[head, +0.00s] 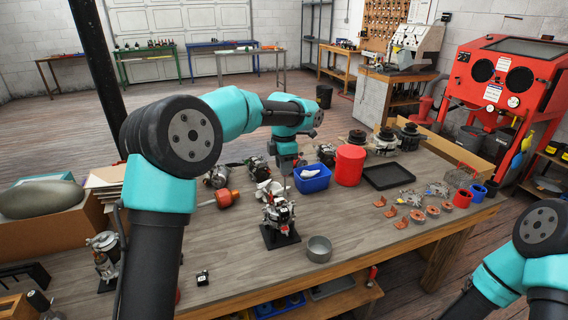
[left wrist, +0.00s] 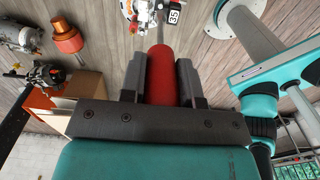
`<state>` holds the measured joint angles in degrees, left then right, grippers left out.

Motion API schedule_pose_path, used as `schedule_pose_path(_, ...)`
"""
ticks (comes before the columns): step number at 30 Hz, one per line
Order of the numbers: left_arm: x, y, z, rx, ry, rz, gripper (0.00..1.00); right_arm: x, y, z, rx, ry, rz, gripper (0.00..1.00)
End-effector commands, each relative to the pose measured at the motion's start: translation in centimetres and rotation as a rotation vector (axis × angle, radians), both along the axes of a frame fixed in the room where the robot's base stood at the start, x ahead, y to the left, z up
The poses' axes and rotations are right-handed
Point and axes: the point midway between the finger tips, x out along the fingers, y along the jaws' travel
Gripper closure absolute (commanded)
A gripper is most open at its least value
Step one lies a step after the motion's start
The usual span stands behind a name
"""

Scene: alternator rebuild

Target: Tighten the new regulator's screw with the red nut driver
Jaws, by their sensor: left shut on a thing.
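The red nut driver (left wrist: 160,75) is upright between the fingers of my left gripper (left wrist: 160,88), which is shut on its handle. Its thin shaft runs toward the alternator (left wrist: 140,14), partly cut off at the top of the left wrist view. In the head view my left gripper (head: 286,166) is right above the alternator (head: 278,212), which stands on a black fixture (head: 280,238). The regulator and its screw are too small to tell apart there, and I cannot tell whether the driver's tip touches the screw. My right gripper is out of view.
A grey bowl (head: 319,249) stands close to the right front of the fixture. A blue bin (head: 311,179), a red canister (head: 349,165) and a black tray (head: 387,176) are behind. An orange-red tool (head: 226,198) lies to the left.

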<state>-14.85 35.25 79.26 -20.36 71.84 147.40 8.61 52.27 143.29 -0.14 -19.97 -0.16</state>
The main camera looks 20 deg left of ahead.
Motion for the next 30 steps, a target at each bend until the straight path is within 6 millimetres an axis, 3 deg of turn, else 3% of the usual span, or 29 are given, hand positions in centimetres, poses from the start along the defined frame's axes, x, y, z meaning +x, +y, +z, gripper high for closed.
schedule_pose_path(21,0.0,0.0,-2.8,0.001,0.001,0.0,0.93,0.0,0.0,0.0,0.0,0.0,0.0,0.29)
schedule_pose_path(30,0.0,0.0,-3.1,0.001,0.001,0.0,0.93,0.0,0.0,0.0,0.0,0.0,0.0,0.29)
